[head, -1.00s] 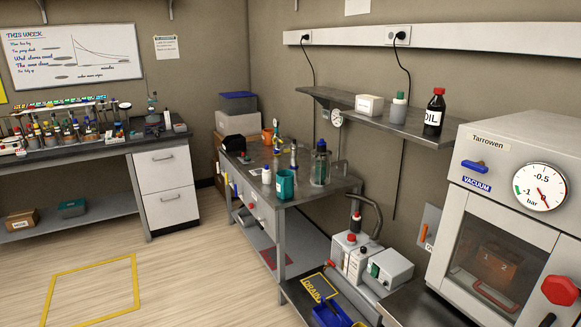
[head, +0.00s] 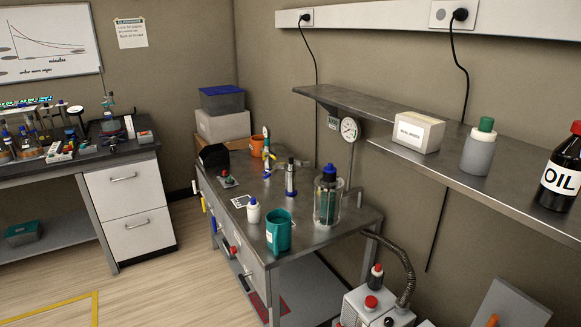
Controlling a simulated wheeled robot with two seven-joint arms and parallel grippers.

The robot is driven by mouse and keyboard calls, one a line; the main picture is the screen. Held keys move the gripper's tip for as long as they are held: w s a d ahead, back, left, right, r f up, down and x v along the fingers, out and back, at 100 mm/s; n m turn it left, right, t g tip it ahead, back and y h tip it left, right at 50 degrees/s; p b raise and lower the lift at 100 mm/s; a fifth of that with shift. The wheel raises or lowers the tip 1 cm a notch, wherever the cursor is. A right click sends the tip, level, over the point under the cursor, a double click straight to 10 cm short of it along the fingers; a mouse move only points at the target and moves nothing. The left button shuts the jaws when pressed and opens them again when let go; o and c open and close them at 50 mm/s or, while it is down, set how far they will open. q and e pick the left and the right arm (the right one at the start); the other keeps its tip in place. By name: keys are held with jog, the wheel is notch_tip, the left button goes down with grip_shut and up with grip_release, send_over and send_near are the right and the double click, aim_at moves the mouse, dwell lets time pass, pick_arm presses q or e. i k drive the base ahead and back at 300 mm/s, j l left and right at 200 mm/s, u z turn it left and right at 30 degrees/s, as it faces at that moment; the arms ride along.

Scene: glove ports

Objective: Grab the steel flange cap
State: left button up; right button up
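I cannot make out a steel flange cap for certain in the head view. On the metal bench (head: 318,228) in the middle stands a slim steel cylinder (head: 290,178) with a dark top and blue bands. To its right is a clear glass vessel (head: 328,204) with a blue and dark top. Neither of my grippers is in view.
The bench also holds a teal mug (head: 279,232), a white bottle (head: 254,211) and an orange mug (head: 256,144). A wall shelf (head: 464,168) above right carries a white box (head: 413,132) and an oil bottle (head: 562,175). The floor (head: 165,283) at left is open.

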aim_at(290, 163)
jog(key=i+j+z, duration=0.1)
jog(key=i+j, duration=0.75)
jog(key=i+j+z, duration=0.1)
jog(key=i+j, duration=0.85)
jog(key=i+j+z, duration=0.1)
jog(key=i+j, duration=0.85)
jog(key=j, duration=0.1)
